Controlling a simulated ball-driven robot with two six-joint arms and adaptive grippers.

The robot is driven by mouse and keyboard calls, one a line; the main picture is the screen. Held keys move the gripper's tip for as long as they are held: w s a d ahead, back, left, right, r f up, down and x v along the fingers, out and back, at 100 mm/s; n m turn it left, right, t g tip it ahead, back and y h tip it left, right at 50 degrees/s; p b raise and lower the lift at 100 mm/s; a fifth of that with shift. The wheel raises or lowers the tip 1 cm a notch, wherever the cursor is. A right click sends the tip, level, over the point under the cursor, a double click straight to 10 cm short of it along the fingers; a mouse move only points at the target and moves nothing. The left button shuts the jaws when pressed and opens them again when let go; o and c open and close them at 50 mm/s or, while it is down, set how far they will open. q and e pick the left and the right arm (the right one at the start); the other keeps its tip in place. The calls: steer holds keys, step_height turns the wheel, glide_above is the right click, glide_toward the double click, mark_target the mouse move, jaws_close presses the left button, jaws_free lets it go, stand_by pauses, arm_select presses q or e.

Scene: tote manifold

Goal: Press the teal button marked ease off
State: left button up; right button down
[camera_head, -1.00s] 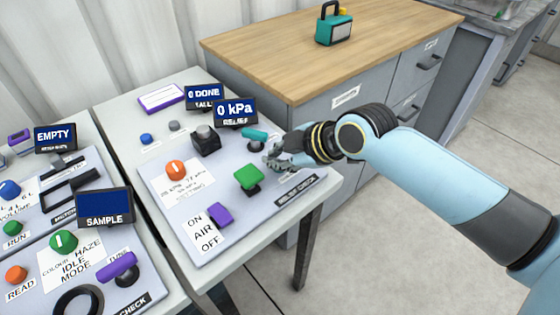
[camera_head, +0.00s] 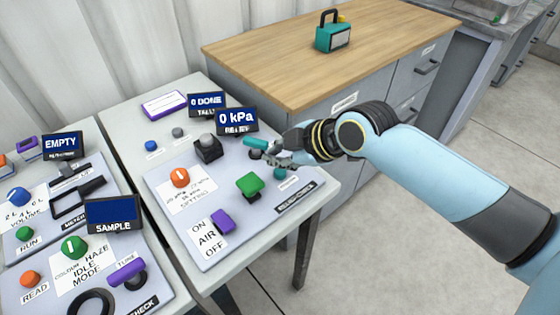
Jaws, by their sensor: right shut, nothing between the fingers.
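A small round teal button (camera_head: 280,173) shows at the right side of the relief check panel (camera_head: 188,238), with a label below it too small to read. My right gripper (camera_head: 266,160) is shut and empty. In the picture its fingertips lie just above and left of the button; I cannot tell whether they touch anything. A teal lever (camera_head: 256,142) shows just behind the fingers, its base partly hidden by them. A green knob (camera_head: 250,184) stands to the left of the button. The display (camera_head: 237,121) reads 0 kPa. My left gripper is not in view.
The panel also carries an orange dial (camera_head: 180,177), a black block with a grey knob (camera_head: 207,148) and a purple air switch (camera_head: 222,221). Another panel with a SAMPLE display (camera_head: 112,214) lies left. A wooden-topped cabinet (camera_head: 285,75) stands behind, bearing a teal box (camera_head: 333,33).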

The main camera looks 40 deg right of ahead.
mark_target(278, 173)
steer(key=shift+r+p, duration=1.5)
steer(key=shift+r, duration=0.4)
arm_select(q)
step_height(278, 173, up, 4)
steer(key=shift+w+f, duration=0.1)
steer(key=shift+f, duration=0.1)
arm_select(e)
steer(key=shift+f, duration=0.1)
steer(key=shift+f, duration=0.1)
